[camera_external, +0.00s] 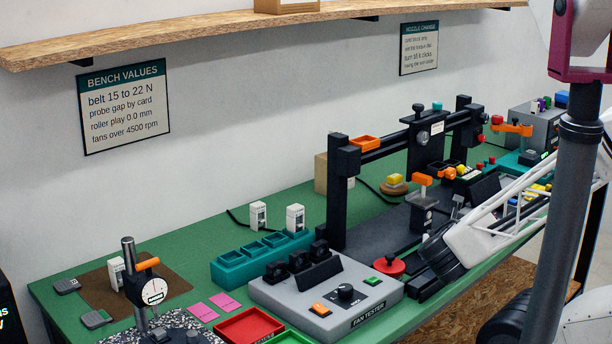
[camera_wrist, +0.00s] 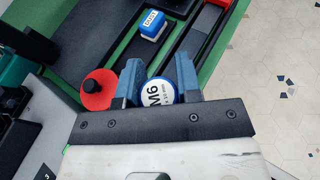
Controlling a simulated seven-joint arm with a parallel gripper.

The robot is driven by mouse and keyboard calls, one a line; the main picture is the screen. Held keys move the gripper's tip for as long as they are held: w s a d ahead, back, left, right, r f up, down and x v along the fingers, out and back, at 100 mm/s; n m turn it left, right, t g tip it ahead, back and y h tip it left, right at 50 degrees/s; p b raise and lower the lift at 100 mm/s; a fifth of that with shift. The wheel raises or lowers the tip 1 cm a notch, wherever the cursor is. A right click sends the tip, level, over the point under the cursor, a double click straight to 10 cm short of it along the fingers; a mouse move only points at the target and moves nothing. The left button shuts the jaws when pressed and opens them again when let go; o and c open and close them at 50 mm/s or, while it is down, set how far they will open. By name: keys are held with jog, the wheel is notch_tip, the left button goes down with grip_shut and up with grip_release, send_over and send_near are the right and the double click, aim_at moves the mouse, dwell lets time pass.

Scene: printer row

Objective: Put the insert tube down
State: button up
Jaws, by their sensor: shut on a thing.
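The insert tube (camera_wrist: 157,94) shows in the wrist view as a round white end labelled "M6" and "10 mm" with a blue rim. It sits between the two blue-grey fingers of my gripper (camera_wrist: 159,76), which are shut on it. The rest of the tube is hidden below its end, so I cannot tell whether it touches anything underneath. In the external view my arm crosses the right side, and I cannot make out the tube there.
A red disc with a black knob (camera_wrist: 97,89) is just left of my fingers; the disc also shows externally (camera_external: 388,267). A blue block with a white label (camera_wrist: 153,24) lies beyond my fingers. A grey fan tester (camera_external: 325,300) stands left. Floor (camera_wrist: 285,120) lies beyond the green bench edge.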

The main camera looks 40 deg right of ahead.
jog(key=w+d, duration=0.1)
jog(key=w, duration=0.2)
jog(key=w+d, duration=0.2)
jog(key=w, duration=0.2)
jog(key=w+d+f, duration=0.1)
jog(key=w, duration=0.2)
jog(key=shift+w+d+f, duration=0.1)
jog(key=shift+w+d, duration=0.2)
jog(key=shift+w, duration=0.05)
jog(key=shift+f, duration=1.75)
jog(key=shift+f, duration=0.65)
jog(key=o, duration=0.6)
jog(key=shift+o, duration=0.2)
jog(key=shift+r, duration=0.15)
